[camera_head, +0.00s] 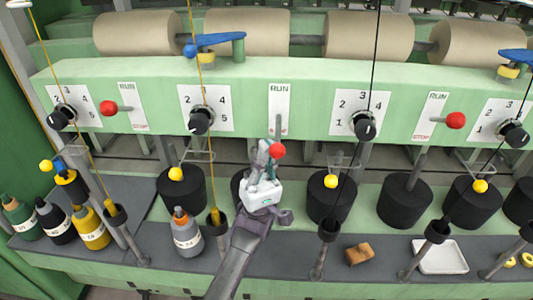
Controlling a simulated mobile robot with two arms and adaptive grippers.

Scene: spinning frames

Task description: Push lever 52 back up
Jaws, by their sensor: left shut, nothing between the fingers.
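A lever with a red ball knob (278,151) hangs down below the middle RUN plate (279,97) on the green machine front. No number 52 is readable on it. My left gripper (265,150) is shut and empty, with its fingertips just left of the red knob; whether they touch it I cannot tell. The gripper's body and arm come up from below. My right gripper is not in view.
Other red-knobbed levers stick out at left (108,107) and right (455,120). Numbered dials (201,120) and taut strings flank the middle plate. Black cylinders (405,200) stand below, with bottles (186,235), a brown block (359,254) and a white tray (440,257) on the ledge.

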